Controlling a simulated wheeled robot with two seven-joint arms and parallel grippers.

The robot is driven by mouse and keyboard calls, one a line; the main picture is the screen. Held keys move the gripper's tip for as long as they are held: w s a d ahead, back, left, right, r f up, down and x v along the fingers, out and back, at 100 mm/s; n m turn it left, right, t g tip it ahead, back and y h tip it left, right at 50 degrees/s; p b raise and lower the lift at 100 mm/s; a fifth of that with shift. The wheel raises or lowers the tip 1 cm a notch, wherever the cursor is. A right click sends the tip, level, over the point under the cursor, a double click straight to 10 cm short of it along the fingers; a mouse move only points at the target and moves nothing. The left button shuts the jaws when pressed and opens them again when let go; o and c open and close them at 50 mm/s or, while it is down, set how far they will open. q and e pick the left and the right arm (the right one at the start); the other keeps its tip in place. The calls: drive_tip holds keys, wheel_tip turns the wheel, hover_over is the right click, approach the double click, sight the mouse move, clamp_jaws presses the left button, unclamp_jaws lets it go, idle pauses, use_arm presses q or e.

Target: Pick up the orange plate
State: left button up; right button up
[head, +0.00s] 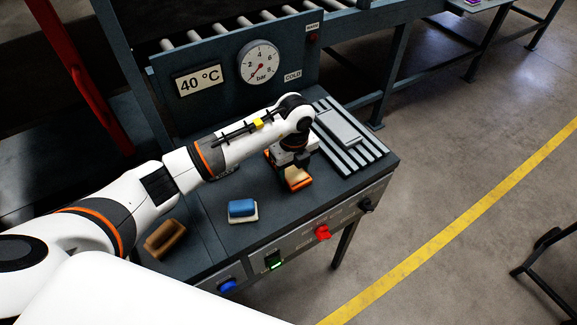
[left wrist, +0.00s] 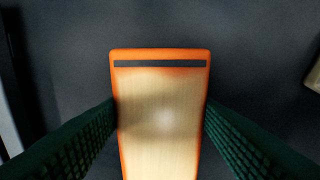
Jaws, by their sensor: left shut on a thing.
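The orange plate (left wrist: 160,58) has an orange rim, a dark strip near its far end and a pale wood-coloured middle. In the left wrist view it lies between the two green ribbed fingers of my left gripper (left wrist: 160,122), which touch its long sides. In the head view the orange plate (head: 298,184) shows under my left gripper (head: 292,168), over the dark bench top. My left gripper is shut on it. Whether the plate is lifted off the bench I cannot tell. My right gripper is not in view.
A blue block (head: 242,208) on a pale base and a brown tray-like piece (head: 165,239) lie on the bench. A grey slab (head: 339,127) rests on the ribbed rack at right. A panel with a gauge (head: 259,63) stands behind. A red knob (head: 322,232) is on the front.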

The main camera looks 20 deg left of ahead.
sight(294, 172)
use_arm(q)
drive_tip(key=shift+w+r, duration=0.1)
drive_tip(key=shift+r, duration=0.05)
wheel_tip(294, 172, up, 10)
drive_tip(key=b, duration=0.3)
